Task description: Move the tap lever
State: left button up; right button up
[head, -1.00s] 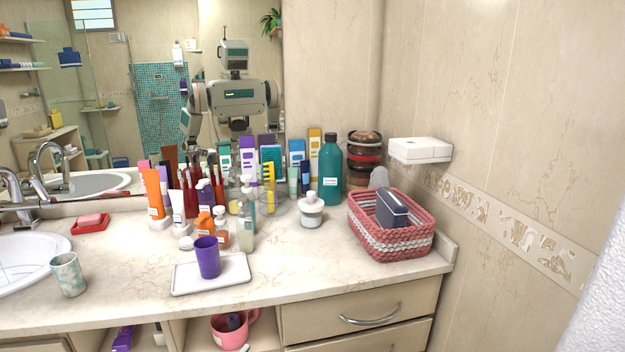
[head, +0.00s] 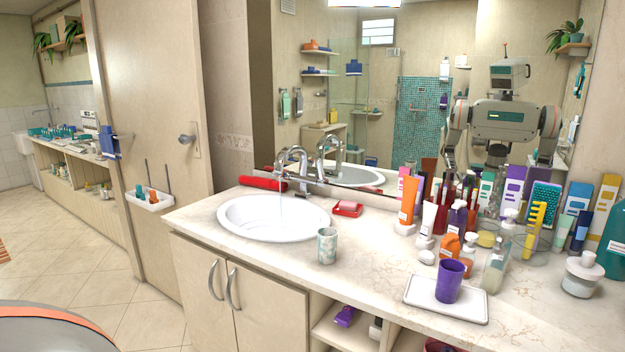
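The chrome tap (head: 304,168) stands at the back of the white oval sink (head: 232,219), against the mirror. Its curved spout points over the bowl, and a thin stream of water seems to fall from it. The lever is small and hard to tell apart from the tap body at this size. A second tap shape to its right is the mirror reflection. Neither of my grippers is directly in view; the mirror shows my body and upper arms, with the hands hidden behind the bottles.
A marbled cup (head: 327,246) stands in front of the sink. A red soap dish (head: 347,209) sits right of it, and a red roll (head: 263,184) lies behind. Bottles and a purple cup (head: 449,281) on a white tray (head: 420,299) crowd the right. Floor (head: 75,247) at left is clear.

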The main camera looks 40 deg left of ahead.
aim_at(322, 182)
jog(key=u, duration=1.15)
jog(key=j+z, duration=0.15)
jog(key=j, duration=0.1)
